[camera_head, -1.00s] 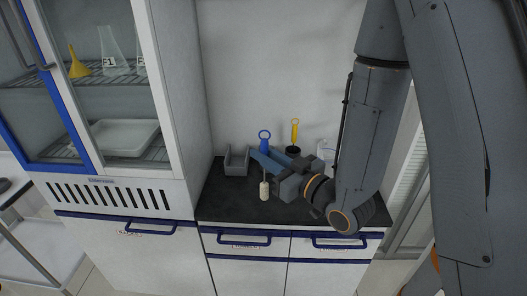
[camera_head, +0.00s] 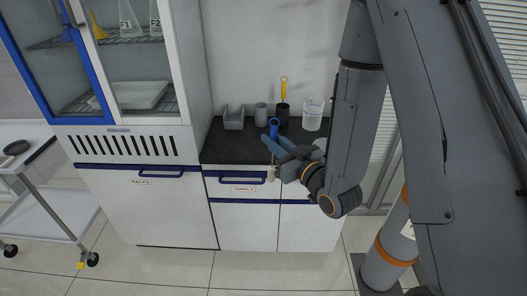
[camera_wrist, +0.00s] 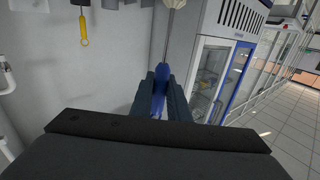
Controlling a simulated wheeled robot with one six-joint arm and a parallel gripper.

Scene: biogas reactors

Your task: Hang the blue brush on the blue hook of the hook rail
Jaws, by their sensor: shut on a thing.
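My gripper (camera_head: 283,147) is shut on the blue brush (camera_head: 274,127). The brush hangs roughly upright with its ring end up. Its pale bristle head (camera_head: 272,172) shows below the jaws, in front of the cabinet's front. In the wrist view the blue handle (camera_wrist: 159,84) sits between the two fingers, and the shaft runs to the pale head (camera_wrist: 174,4) at the top edge. No hook rail or blue hook shows in either view.
On the dark counter (camera_head: 230,148) stand a grey bin (camera_head: 234,120), a grey cup (camera_head: 260,114), a dark cup (camera_head: 283,115) with a yellow brush (camera_head: 284,88), and a beaker (camera_head: 312,115). A glass-door cabinet (camera_head: 180,95) stands left, a trolley (camera_head: 55,205) farther left. Floor in front is clear.

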